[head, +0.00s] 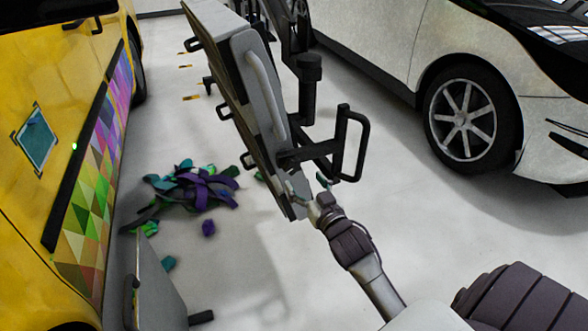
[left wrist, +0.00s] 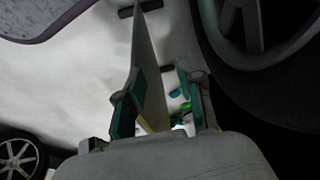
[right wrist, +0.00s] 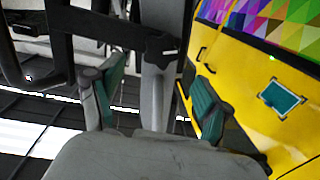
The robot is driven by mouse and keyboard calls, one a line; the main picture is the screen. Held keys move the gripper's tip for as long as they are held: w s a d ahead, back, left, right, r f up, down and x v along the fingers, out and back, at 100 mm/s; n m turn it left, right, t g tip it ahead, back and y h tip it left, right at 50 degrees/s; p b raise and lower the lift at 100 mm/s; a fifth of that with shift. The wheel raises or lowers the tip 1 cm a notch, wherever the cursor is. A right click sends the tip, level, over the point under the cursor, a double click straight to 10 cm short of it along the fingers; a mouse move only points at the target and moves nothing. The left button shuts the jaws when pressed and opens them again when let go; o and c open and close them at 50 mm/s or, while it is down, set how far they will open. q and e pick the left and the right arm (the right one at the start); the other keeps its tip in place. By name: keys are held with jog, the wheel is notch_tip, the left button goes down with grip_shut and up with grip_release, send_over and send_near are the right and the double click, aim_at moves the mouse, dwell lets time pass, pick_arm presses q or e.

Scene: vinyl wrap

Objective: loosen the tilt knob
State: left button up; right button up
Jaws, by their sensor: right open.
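A dark lobed knob (right wrist: 161,48), which looks like the tilt knob, shows in the right wrist view on a black bar at a grey post (right wrist: 155,100). My right gripper (right wrist: 150,84) is open, with the knob ahead of and between its fingers; I see no contact. In the head view my right gripper (head: 308,188) is beside the lower end of the tilted grey panel stand (head: 250,90), below its black handle frame (head: 352,145). The knob cannot be made out there. My left gripper (left wrist: 160,100) is open in the left wrist view, a thin grey panel (left wrist: 150,75) between its fingers.
A yellow vehicle (head: 50,120) with a colourful triangle pattern stands at the left. A white car (head: 400,45) stands at the right. Purple and teal scraps (head: 195,187) lie on the floor. A grey panel (head: 158,285) stands at lower left. Floor right of the stand is clear.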

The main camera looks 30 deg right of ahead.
aim_at(294, 167)
jog(key=w, duration=0.4)
jog(key=w+d+b, duration=0.1)
jog(key=w, duration=0.1)
jog(key=shift+w, duration=0.35)
pick_arm(q)
jog(key=shift+s, duration=0.2)
pick_arm(e)
jog(key=c, duration=1.1)
jog(key=shift+r+p, duration=0.1)
jog(key=shift+p, duration=0.25)
jog(key=shift+c, duration=0.2)
jog(key=shift+r+n+p, duration=0.1)
jog(key=shift+n+p, duration=0.25)
jog(key=shift+n, duration=0.15)
jog(key=shift+f+n, duration=0.2)
jog(key=shift+n, duration=0.1)
pick_arm(q)
jog(key=shift+w+f, duration=0.15)
jog(key=shift+w, duration=0.1)
pick_arm(e)
jog(key=o, duration=1.1)
jog(key=shift+o, duration=0.2)
